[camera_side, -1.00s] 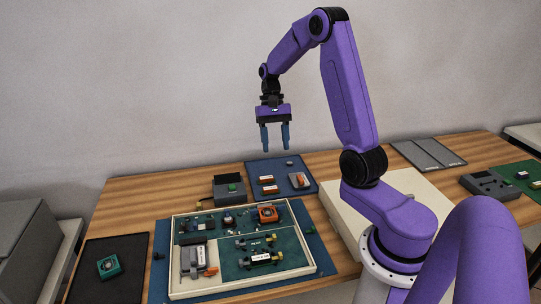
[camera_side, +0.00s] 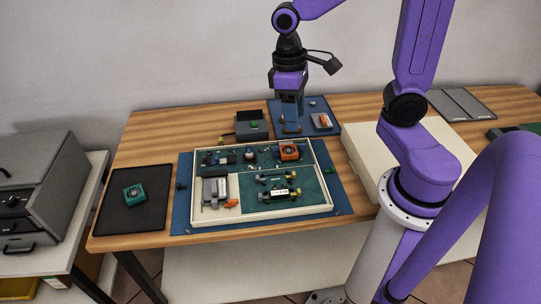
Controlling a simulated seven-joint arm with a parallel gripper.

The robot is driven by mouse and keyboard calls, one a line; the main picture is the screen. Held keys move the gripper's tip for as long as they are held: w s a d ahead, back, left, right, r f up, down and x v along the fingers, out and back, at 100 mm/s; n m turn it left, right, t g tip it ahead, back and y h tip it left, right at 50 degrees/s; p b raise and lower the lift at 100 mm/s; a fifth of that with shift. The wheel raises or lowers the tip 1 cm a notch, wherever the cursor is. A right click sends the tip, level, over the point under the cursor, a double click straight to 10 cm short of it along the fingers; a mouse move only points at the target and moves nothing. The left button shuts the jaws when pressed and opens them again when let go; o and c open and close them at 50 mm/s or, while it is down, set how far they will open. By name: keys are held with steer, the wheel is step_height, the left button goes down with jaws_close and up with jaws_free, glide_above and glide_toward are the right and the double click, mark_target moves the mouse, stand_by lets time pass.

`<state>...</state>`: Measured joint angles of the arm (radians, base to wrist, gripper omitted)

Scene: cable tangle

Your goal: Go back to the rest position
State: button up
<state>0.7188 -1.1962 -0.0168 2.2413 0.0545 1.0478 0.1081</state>
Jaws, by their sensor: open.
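My gripper (camera_side: 291,122) hangs fingers down over the blue mat (camera_side: 327,104) at the back of the table. Its fingers are seen nearly edge-on, open, and nothing shows between them. They cover part of the mat, so I cannot tell how far above it they are. A small orange and white part (camera_side: 321,120) lies on the mat to the right of the fingers.
A cream-rimmed tray (camera_side: 262,217) holding several small parts lies in front on a blue mat. A grey box (camera_side: 250,126) stands left of my gripper. A black mat (camera_side: 146,216) with a teal part (camera_side: 134,192) lies at left. Bare wood (camera_side: 160,150) shows at back left.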

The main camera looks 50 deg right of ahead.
steer(key=s+a+n+t, duration=0.1)
steer(key=s+a+n, duration=0.2)
steer(key=s+n, duration=0.5)
steer(key=s, duration=0.5)
steer(key=shift+s+n+t+y, duration=0.2)
steer(key=shift+n+t+y, duration=0.1)
steer(key=shift+n+t, duration=0.1)
stand_by(0.9)
